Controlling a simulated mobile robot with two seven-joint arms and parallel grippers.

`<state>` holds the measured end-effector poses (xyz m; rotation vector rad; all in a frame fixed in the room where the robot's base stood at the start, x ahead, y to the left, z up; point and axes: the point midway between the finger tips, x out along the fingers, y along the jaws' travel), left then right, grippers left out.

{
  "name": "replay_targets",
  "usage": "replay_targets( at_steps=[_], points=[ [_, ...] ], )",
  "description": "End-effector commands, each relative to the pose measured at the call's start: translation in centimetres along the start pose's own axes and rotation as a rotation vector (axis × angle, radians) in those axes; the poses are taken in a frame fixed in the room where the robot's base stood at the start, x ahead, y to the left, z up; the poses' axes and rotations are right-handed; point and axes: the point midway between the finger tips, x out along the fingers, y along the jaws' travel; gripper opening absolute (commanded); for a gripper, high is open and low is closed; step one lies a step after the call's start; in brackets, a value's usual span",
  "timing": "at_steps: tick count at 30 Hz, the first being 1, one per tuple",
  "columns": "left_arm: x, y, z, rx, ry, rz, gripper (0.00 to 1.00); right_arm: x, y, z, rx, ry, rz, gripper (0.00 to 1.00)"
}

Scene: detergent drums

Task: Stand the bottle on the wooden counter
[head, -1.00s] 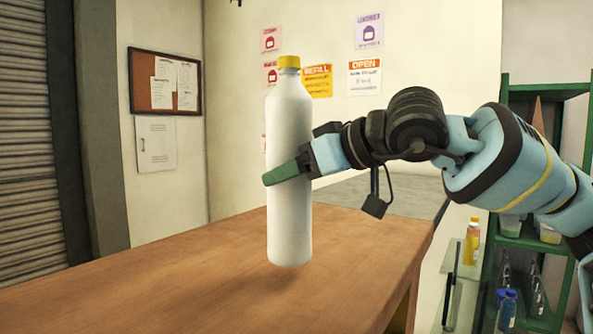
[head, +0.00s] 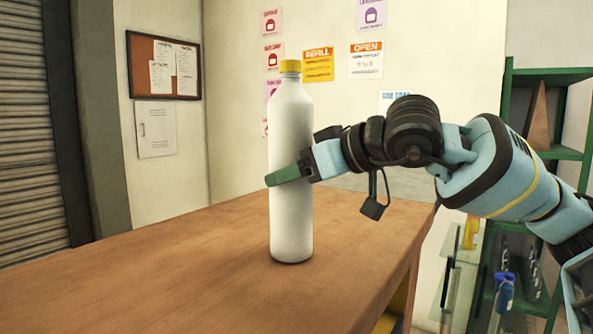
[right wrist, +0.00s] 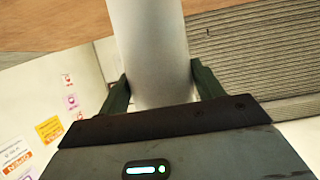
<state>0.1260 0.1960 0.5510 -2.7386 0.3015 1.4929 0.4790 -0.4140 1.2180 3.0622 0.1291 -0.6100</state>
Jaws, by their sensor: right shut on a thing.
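A white bottle (head: 291,225) with a yellow cap is upright over the wooden counter (head: 170,275) in the head view. Its base appears to be at the counter top, with a small shadow close around it; I cannot be sure that it bears on the wood. My right gripper (head: 288,175) is shut on the bottle at about mid-height, coming from the right. In the right wrist view the bottle (right wrist: 152,50) runs between the two green fingers (right wrist: 158,92). My left gripper is not in view.
The counter is bare around the bottle. A green shelf (head: 508,120) with bottles and other items stands at the right, beyond the counter's right edge. A wall with posters (head: 318,65) is behind. A cork board (head: 163,66) hangs at the left, near a roller shutter (head: 30,130).

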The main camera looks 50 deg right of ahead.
Motion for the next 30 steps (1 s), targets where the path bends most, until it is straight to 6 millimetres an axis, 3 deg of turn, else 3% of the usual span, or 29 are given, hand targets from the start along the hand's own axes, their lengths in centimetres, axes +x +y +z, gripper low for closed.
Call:
replay_targets(
  at_steps=[4, 5, 9, 22, 30],
  points=[
    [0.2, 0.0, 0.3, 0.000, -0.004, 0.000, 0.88, 0.0, 0.0, 0.0, -0.001, 0.009, 0.000, 0.08],
    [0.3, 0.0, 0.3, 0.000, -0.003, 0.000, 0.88, 0.1, 0.0, 0.3, 0.000, -0.001, 0.000, 0.67],
    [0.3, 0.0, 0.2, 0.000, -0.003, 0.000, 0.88, 0.1, 0.0, 0.2, 0.001, 0.000, 0.000, 0.86],
    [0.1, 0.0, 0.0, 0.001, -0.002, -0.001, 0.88, -0.2, 0.0, -0.2, 0.001, 0.002, 0.000, 0.88],
    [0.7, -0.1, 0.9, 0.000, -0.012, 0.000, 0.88, -2.5, 0.0, 0.0, 0.003, 0.005, -0.001, 0.88]
  ],
)
